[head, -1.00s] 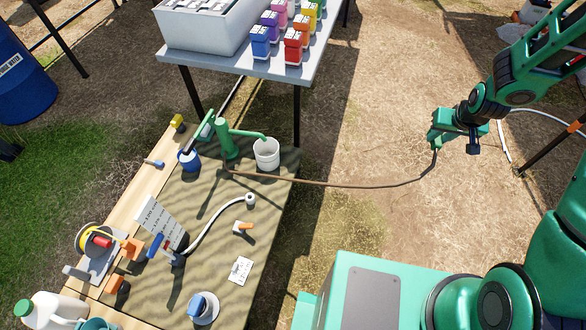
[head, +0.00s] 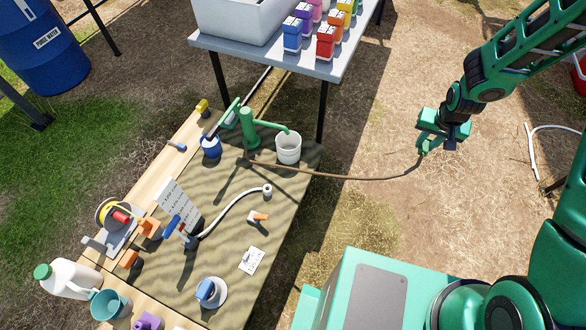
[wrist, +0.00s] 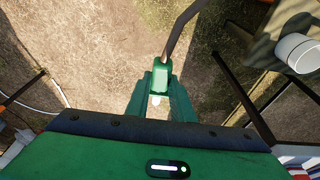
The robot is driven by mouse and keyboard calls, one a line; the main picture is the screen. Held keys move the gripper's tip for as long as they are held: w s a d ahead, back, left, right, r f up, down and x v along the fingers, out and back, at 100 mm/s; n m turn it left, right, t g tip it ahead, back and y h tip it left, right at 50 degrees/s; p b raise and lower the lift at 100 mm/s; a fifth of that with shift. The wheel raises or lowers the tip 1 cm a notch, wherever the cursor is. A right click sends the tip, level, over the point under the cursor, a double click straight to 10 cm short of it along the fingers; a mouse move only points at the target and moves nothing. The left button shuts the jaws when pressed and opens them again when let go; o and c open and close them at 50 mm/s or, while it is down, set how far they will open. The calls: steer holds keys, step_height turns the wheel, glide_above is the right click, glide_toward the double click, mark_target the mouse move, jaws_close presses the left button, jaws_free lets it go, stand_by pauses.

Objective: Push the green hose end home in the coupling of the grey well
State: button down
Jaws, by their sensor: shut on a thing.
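My gripper (wrist: 161,92) is shut on the green hose end (wrist: 161,74), seen in the wrist view as a green block between the fingers with a pale tip below it. A brown hose (wrist: 183,28) runs up from it. In the head view, my gripper (head: 427,145) is in the air over bare ground, right of the mat, and the brown hose (head: 340,176) sags from it to the green hand pump (head: 248,130). A grey round base with a blue top (head: 209,293) stands at the mat's front. I cannot tell whether it is the grey well; no coupling shows clearly.
The mat (head: 225,255) also holds a white bucket (head: 288,148), a white hose (head: 232,210), an orange-handled piece (head: 258,216) and a card (head: 251,261). A table (head: 270,63) with coloured bottles stands behind. The ground between mat and gripper is clear apart from the hose.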

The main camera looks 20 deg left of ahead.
steer(key=s+a+f+m+g+y, duration=0.1)
steer(key=s+a+f+m+g, duration=0.2)
steer(key=a, duration=0.5)
steer(key=s+a+f+m+g+y, duration=0.15)
steer(key=a+f, duration=0.25)
steer(key=a, duration=0.4)
steer(key=s+a+f+m+g+y, duration=0.1)
steer(key=s+a+f+m+g, duration=0.2)
steer(key=a, duration=0.5)
steer(key=s+a+m+t+y, duration=0.3)
steer(key=s+a+m+y, duration=0.2)
steer(key=a, duration=0.5)
steer(key=s+a+f+m+t+y, duration=0.1)
steer(key=s+a+m+t+y, duration=0.2)
steer(key=a, duration=0.8)
steer(key=shift+s+f+m+y, duration=0.3)
steer(key=shift+s+m+y, duration=0.85)
steer(key=shift+m, duration=0.1)
steer(key=shift+w+a+r, duration=0.1)
steer(key=shift+f, duration=2.75)
steer(key=shift+f, duration=2.2)
